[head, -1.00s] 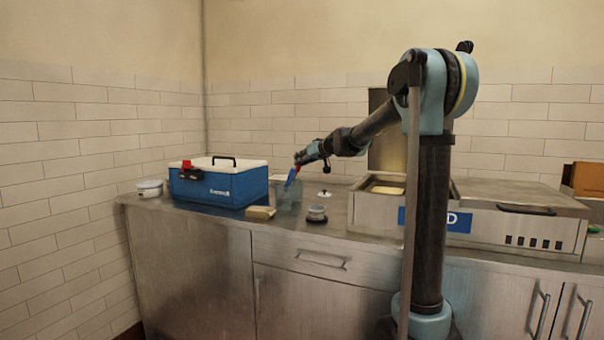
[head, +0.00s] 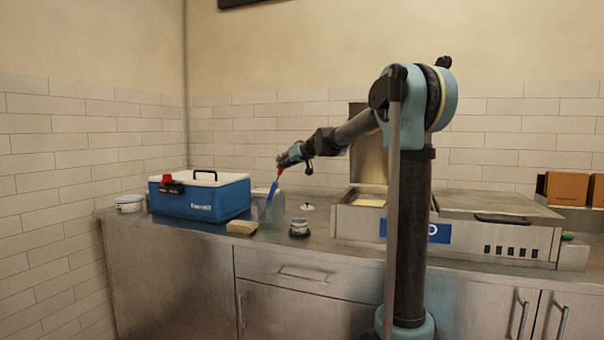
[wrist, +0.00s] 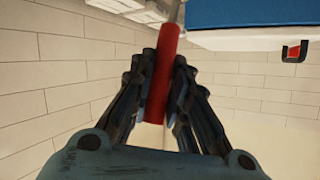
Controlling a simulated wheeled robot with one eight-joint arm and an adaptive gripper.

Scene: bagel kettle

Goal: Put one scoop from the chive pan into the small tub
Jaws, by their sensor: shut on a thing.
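My gripper (head: 284,163) is shut on the red handle (wrist: 161,75) of a tool with a blue lower part (head: 272,190). The tool tilts, its blue end pointing down at a clear container (head: 276,209) on the counter. I cannot tell whether the blue end is inside the container or in front of it. A small pale tub (head: 299,223) stands on a dark round base just right of the container. A pan with pale yellow contents (head: 371,202) shows in the open part of the steel unit. I cannot make out a chive pan for certain.
A tan block (head: 242,227) lies in front. A white knobbed lid (head: 307,207) lies behind the tub. The steel unit (head: 470,235) fills the right counter.

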